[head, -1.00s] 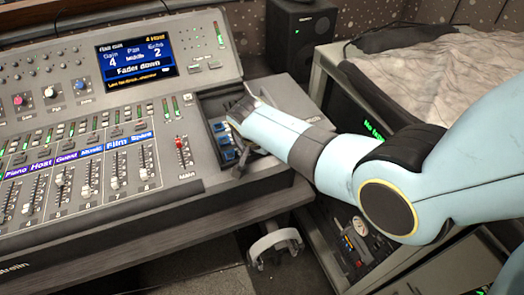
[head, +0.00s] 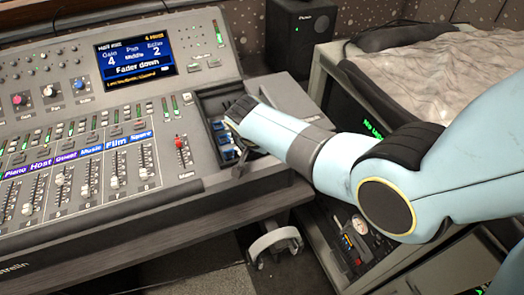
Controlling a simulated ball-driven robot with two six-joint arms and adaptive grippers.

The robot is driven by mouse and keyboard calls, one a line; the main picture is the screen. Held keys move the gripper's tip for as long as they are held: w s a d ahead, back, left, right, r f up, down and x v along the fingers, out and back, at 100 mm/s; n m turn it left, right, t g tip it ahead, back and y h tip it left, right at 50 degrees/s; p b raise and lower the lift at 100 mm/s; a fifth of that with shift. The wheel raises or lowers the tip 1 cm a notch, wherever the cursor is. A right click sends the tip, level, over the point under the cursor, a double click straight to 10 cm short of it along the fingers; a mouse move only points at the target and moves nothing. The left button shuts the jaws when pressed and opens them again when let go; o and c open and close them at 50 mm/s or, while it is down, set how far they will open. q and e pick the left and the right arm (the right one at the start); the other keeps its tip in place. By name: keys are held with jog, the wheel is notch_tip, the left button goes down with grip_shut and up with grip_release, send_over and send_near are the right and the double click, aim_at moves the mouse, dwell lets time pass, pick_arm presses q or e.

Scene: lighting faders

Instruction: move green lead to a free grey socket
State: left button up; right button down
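My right arm comes in from the right, and its gripper (head: 243,150) is over the dark recessed tray at the right end of the mixing desk. The wrist hides most of the gripper, so I cannot tell whether its fingers are open or hold anything. Small blue pieces (head: 222,140) lie in the tray just left of the gripper. I cannot make out a green lead or a grey socket for certain. A panel (head: 352,250) low at the right has small coloured parts, too small to identify. My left gripper is not in view.
The mixing desk (head: 75,225) with its faders, a red-capped main fader (head: 180,142) and a lit screen (head: 135,58) fills the left. A speaker (head: 298,35) stands behind. A grey cloth (head: 440,75) covers the cabinet at right. A headphone-like pale object (head: 275,240) hangs below the desk edge.

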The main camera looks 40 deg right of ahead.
jog(key=shift+s+a+f+g+p, duration=0.3)
jog(key=shift+s+a+f+p, duration=0.1)
jog(key=shift+s, duration=0.2)
jog(key=shift+s+r, duration=0.1)
dwell(0.6)
jog(key=shift+d+r, duration=0.15)
jog(key=shift+r, duration=0.1)
dwell(0.8)
jog(key=shift+w+g, duration=0.2)
jog(key=shift+g, duration=0.1)
jog(key=shift+s+g+h+b, duration=0.1)
jog(key=shift+g+h+b, duration=0.2)
jog(key=shift+b, duration=0.15)
jog(key=shift+r, duration=0.1)
jog(key=shift+w+b, duration=0.5)
jog(key=shift+w+r, duration=0.1)
jog(key=shift+w, duration=0.1)
jog(key=shift+r, duration=0.1)
dwell(0.3)
